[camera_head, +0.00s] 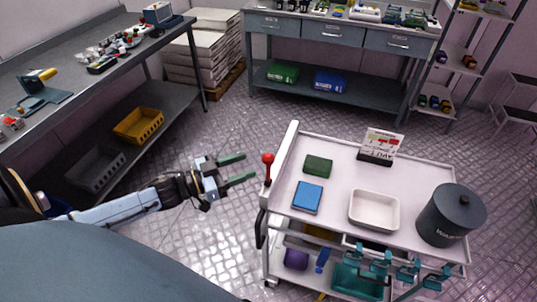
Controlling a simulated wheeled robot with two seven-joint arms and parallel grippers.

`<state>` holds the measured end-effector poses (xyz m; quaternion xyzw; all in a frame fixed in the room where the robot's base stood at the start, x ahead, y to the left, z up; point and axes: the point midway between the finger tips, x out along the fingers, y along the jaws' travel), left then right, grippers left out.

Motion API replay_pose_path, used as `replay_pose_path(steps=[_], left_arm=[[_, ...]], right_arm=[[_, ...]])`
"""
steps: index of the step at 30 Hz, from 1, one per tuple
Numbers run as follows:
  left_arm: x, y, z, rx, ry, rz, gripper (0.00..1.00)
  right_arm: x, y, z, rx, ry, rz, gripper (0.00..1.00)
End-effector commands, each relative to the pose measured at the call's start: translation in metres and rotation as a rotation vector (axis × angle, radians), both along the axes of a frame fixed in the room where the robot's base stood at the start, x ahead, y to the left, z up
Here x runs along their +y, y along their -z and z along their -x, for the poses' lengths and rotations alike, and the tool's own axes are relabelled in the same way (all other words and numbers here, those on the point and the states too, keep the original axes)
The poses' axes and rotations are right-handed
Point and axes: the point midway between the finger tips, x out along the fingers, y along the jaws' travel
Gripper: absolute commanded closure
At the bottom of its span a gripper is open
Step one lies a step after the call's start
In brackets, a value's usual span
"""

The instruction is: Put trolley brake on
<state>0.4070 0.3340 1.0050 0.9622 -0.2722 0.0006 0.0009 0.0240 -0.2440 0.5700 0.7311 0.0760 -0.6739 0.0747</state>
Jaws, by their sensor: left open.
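The trolley (335,222) stands right of centre, its pale top shelf facing up. A brake lever with a red knob (268,158) stands at the trolley's left side, beside the white push handle (284,147). The lever's shaft looks roughly upright. My left gripper (250,165) is open, its two green fingers pointing right towards the lever. Its fingertips end a little left of the knob and shaft, apparently apart from them, with nothing between them. My right gripper is not in view.
On the trolley are a green box (318,166), a blue box (307,197), a white tray (374,227), a sign (382,145) and a dark lidded bin (451,217). Teal hooked parts (408,271) are along its front. A workbench (125,75) stands left; grey floor (240,125) is clear behind the gripper.

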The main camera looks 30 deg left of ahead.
Motion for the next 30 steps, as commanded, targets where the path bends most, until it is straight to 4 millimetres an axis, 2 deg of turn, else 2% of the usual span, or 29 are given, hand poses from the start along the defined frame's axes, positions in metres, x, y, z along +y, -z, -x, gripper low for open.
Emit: replay_pose_path(steps=[6, 12, 18, 26, 27, 30], left_arm=[[-0.021, -0.001, -0.035, -0.004, -0.001, 0.000, 0.50], [-0.035, -0.001, -0.058, -0.002, -0.002, -0.001, 0.50], [-0.041, 0.000, -0.068, 0.000, -0.002, -0.001, 0.50], [-0.042, 0.000, -0.069, 0.001, -0.002, -0.002, 0.50], [-0.042, 0.000, -0.069, 0.001, -0.002, -0.002, 0.51], [-0.042, 0.000, -0.069, 0.001, -0.002, -0.002, 0.64]], right_arm=[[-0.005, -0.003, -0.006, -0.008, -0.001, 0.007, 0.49], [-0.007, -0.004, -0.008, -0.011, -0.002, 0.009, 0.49], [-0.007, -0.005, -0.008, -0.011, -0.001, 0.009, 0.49], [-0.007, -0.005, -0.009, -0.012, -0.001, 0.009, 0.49], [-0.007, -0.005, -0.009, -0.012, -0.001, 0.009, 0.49], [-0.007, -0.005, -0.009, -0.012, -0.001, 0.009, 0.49]])
